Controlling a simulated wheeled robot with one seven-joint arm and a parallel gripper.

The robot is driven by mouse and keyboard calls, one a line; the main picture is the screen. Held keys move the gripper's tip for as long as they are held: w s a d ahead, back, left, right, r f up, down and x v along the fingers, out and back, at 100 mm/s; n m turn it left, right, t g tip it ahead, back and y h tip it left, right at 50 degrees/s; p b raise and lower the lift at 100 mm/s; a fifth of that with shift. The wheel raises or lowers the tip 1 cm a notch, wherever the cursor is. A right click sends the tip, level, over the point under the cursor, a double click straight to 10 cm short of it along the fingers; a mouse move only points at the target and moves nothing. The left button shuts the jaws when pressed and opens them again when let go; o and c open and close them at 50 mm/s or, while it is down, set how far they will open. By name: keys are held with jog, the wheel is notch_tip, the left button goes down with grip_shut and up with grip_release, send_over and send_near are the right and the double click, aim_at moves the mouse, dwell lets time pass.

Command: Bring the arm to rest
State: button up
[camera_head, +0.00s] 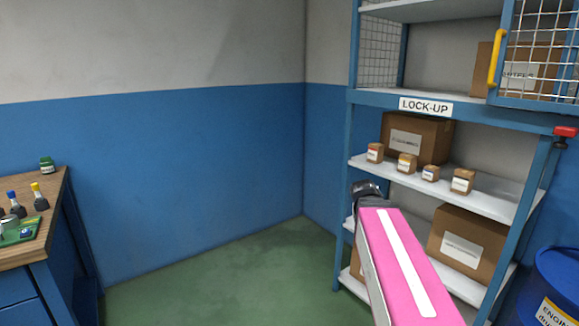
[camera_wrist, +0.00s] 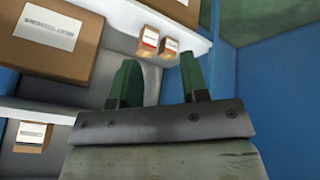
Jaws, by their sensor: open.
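My arm, pink with a white stripe, reaches up and forward from the bottom right of the head view toward the blue shelf rack. A dark part of my wrist shows at its far end; my fingers cannot be made out there. In the wrist view my gripper (camera_wrist: 160,62) shows two green fingers standing apart with nothing held between them. Two small brown boxes, one (camera_wrist: 148,42) and another (camera_wrist: 170,48), appear beyond the fingers on a white shelf. I cannot tell how far the fingertips are from them.
The rack's middle shelf (camera_head: 490,203) holds several small boxes and a large carton (camera_head: 416,140); another carton (camera_head: 463,243) sits below. A mesh door with a yellow handle (camera_head: 496,58) is above. A blue drum (camera_head: 553,285) stands right, a workbench (camera_head: 45,228) left. Green floor between is clear.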

jog(key=s+a+f+n+g+y, duration=0.1)
jog(key=s+a+f, duration=0.3)
jog(key=f, duration=0.6)
jog(key=s+a+f+n+g+y, duration=0.1)
jog(key=s+a+f+g+y, duration=0.1)
jog(key=s+a+f, duration=0.3)
notch_tip(320, 180, down, 5)
jog(key=shift+s+a+r+n+g+y, duration=0.1)
jog(key=shift+s+a+n+g+y, duration=0.15)
jog(key=shift+a+g+y, duration=0.2)
jog(key=shift+d, duration=0.15)
